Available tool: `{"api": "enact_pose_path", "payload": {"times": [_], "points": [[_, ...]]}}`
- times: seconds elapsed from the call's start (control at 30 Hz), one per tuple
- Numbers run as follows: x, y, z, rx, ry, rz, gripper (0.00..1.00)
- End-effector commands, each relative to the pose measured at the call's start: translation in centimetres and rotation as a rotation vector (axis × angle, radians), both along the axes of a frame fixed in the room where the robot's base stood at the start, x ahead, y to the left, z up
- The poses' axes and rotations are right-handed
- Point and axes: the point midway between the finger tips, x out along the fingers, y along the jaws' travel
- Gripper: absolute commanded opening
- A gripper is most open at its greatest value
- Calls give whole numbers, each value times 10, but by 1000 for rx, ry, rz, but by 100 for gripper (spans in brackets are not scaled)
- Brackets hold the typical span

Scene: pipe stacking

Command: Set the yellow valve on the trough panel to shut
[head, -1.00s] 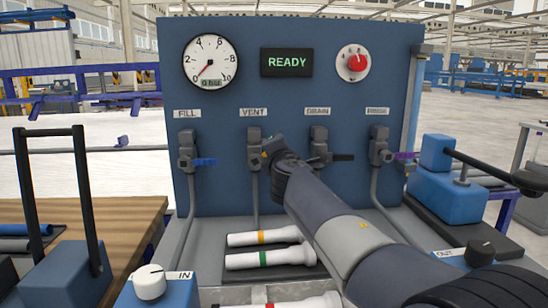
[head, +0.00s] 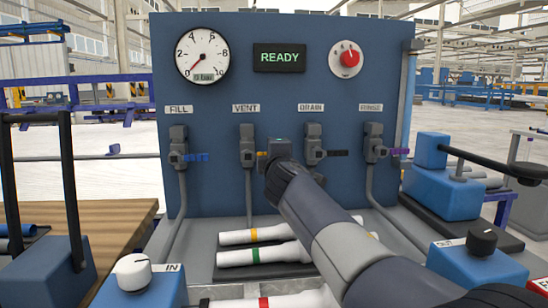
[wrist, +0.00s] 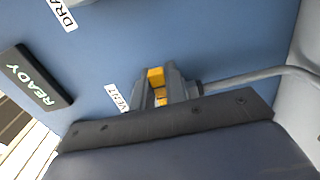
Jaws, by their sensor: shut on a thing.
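The yellow valve (head: 247,146) is on the blue trough panel under the VENT label, second from the left. A small piece of its yellow handle (head: 262,153) shows to the right of the valve body, roughly level; the rest is hidden behind my gripper (head: 275,150). In the wrist view my gripper (wrist: 164,86) is shut on the yellow handle (wrist: 155,78), which shows between the two dark fingers. The VENT label (wrist: 116,97) is beside them.
The blue-handled FILL valve (head: 179,152) is to the left, and the black-handled DRAIN valve (head: 314,148) is close on the right. The purple-handled RINSE valve (head: 375,146) is farther right. White pipes (head: 262,255) lie below my arm. The display reads READY.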

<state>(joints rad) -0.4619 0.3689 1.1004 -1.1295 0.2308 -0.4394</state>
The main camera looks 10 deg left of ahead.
Motion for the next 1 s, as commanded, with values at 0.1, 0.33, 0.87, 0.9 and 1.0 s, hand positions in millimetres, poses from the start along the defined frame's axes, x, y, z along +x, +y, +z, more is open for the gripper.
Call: {"api": "enact_pose_path", "payload": {"times": [0.1,0.33,0.87,0.9,1.0], "points": [[0,0,-1,6,5,-1,0],[0,0,-2,6,5,0,18],[-3,-1,-1,3,2,0,35],[-5,-1,-1,3,2,0,35],[-16,-4,-1,3,1,1,35]]}}
